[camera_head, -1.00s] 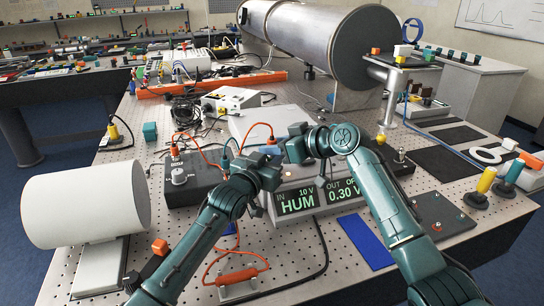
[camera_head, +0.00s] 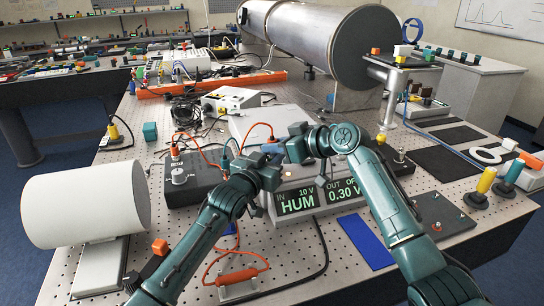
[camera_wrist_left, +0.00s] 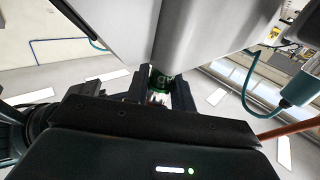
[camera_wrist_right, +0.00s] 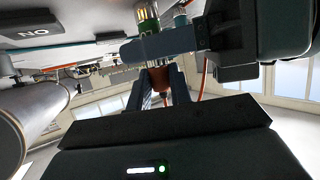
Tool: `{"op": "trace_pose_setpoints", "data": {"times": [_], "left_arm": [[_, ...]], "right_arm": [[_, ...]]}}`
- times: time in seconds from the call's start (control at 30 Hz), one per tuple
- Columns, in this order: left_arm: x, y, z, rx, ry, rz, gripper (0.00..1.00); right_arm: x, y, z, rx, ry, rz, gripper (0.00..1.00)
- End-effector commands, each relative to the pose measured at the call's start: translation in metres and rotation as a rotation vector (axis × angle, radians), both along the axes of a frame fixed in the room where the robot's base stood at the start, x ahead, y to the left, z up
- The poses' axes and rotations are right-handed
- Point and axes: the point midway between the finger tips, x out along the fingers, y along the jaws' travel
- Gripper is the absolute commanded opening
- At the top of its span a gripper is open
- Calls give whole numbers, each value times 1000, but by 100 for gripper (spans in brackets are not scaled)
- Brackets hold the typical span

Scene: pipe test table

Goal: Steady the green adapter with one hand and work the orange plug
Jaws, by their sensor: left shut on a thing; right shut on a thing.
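The green adapter (camera_wrist_left: 161,78) shows between the fingers of my left gripper (camera_wrist_left: 158,92) in the left wrist view; that gripper is shut on it. In the right wrist view the orange plug (camera_wrist_right: 158,76) is between the fingers of my right gripper (camera_wrist_right: 160,90), which is shut on it. A green and brass fitting (camera_wrist_right: 147,20) stands just beyond the plug there. In the head view my left gripper (camera_head: 272,154) and right gripper (camera_head: 296,145) are close together above the meter (camera_head: 312,196); they hide the adapter and plug. Whether plug and adapter touch is unclear.
The meter display reads HUM and 0.30 V. A dark box (camera_head: 190,190) with a knob and orange and blue leads stands left of it. A white cylinder (camera_head: 85,204) is at far left, a large metal cylinder (camera_head: 340,45) behind. An orange lead part (camera_head: 236,276) lies in front.

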Motion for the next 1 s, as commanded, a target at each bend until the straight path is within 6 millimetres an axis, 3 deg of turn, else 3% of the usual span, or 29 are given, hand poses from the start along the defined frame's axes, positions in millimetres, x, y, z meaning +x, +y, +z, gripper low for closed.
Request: {"op": "trace_pose_setpoints", "data": {"times": [0.4, 0.9, 0.93, 1.0], "left_arm": [[0, 0, -1, 1, 2, 1, 2], [0, 0, -1, 1, 2, 1, 2], [0, 0, -1, 1, 2, 1, 2], [0, 0, -1, 1, 2, 1, 2]], "right_arm": [[5, -3, -1, 1, 7, 342, 0], [5, -3, -2, -3, 3, 444, 0], [5, -3, -2, -3, 4, 443, 23], [5, -3, -3, -3, 4, 443, 29]]}}
